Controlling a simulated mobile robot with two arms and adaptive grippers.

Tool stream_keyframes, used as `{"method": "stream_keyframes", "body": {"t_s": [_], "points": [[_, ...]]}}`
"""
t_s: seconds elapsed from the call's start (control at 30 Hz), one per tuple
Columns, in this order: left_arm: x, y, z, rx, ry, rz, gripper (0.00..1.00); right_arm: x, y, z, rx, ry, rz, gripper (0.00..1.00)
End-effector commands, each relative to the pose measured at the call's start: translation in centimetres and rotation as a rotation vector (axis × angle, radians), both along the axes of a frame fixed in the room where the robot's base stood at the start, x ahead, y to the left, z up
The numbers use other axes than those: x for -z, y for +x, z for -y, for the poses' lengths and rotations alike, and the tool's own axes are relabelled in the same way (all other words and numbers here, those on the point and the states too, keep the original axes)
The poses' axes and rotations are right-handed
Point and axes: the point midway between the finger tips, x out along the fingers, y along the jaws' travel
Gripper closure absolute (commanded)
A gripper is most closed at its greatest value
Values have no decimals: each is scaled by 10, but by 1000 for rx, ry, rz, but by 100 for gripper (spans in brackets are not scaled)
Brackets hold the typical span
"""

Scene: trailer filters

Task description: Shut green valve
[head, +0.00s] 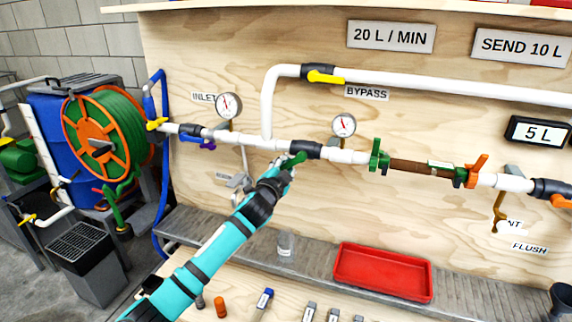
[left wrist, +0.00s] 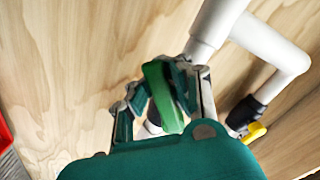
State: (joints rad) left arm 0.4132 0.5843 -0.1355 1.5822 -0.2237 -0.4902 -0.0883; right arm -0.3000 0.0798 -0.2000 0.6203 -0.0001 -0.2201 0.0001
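The green valve's handle (head: 297,159) sits at the black valve body (head: 306,150) on the white pipe, in the middle of the head view. My left gripper (head: 280,170) is at this handle, reaching up from the lower left. In the left wrist view the green handle (left wrist: 161,96) lies between the two fingers of my left gripper (left wrist: 160,92). The fingers are close on both sides of it, but I cannot tell whether both press on it. The gripper partly hides the valve. My right gripper is not in view.
A yellow-handled bypass valve (head: 325,76) is on the upper pipe. Green (head: 378,155) and orange (head: 476,170) handles flank the brown filter section. A red tray (head: 384,272) lies below on the bench.

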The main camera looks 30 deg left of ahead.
Motion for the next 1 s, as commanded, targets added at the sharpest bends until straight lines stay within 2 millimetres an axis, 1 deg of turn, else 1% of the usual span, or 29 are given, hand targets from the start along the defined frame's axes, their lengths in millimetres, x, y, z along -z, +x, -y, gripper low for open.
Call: {"method": "stream_keyframes", "body": {"t_s": [0.03, 0.17, 0.6, 0.8, 1.0], "points": [[15, -1, 7, 5, -50, -7, 100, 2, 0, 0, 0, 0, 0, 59], [20, 1, 12, 5, -171, 20, 100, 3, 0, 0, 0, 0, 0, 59], [29, 5, 30, 0, -568, 112, 100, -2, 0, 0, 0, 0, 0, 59], [31, 7, 37, -2, -709, 145, 100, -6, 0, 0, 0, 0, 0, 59], [32, 8, 42, -4, -808, 167, 100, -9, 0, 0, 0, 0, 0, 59]]}}
